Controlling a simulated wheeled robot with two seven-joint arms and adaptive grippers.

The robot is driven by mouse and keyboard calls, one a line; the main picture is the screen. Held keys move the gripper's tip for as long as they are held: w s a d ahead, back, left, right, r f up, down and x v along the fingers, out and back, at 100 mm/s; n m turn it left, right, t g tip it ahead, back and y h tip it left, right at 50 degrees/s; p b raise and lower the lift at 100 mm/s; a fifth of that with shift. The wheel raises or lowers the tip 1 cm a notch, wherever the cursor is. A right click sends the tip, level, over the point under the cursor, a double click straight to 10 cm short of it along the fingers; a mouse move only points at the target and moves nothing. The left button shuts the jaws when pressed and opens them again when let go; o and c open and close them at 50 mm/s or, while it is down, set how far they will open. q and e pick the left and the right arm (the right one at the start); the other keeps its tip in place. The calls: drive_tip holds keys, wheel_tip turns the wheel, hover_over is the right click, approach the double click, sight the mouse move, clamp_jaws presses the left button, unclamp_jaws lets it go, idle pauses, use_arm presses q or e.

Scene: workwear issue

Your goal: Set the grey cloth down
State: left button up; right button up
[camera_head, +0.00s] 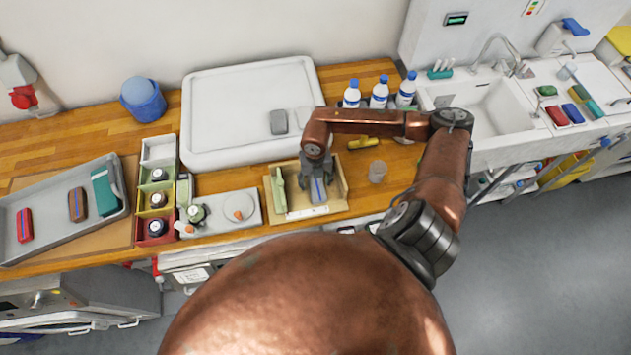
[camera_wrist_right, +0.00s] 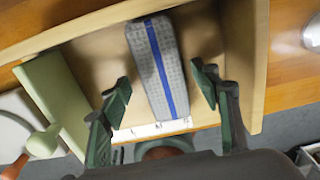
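The grey cloth (camera_head: 318,191) is a folded block with a blue stripe. It lies in a light wooden box (camera_head: 343,186) on the counter, and it also shows in the right wrist view (camera_wrist_right: 154,65). My right gripper (camera_head: 317,178) points down into the box above the cloth. In the wrist view its two fingers (camera_wrist_right: 163,80) are spread on either side of the cloth, with a visible gap on each side, so it is open and holds nothing. My left gripper is not in view.
A clear cup (camera_head: 377,171) stands right of the box. A large white tray (camera_head: 230,90) lies behind. Several bottles (camera_head: 380,92) stand near the sink. A grey tray (camera_head: 60,240) with folded cloths is at left.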

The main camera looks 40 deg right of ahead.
sight(315, 184)
drive_tip(key=shift+r, duration=0.55)
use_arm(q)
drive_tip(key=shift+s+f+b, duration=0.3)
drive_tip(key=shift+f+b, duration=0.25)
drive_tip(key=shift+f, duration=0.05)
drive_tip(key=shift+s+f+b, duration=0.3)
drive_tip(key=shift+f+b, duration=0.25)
use_arm(e)
wheel_tip(315, 184, up, 11)
drive_tip(key=shift+r, duration=0.15)
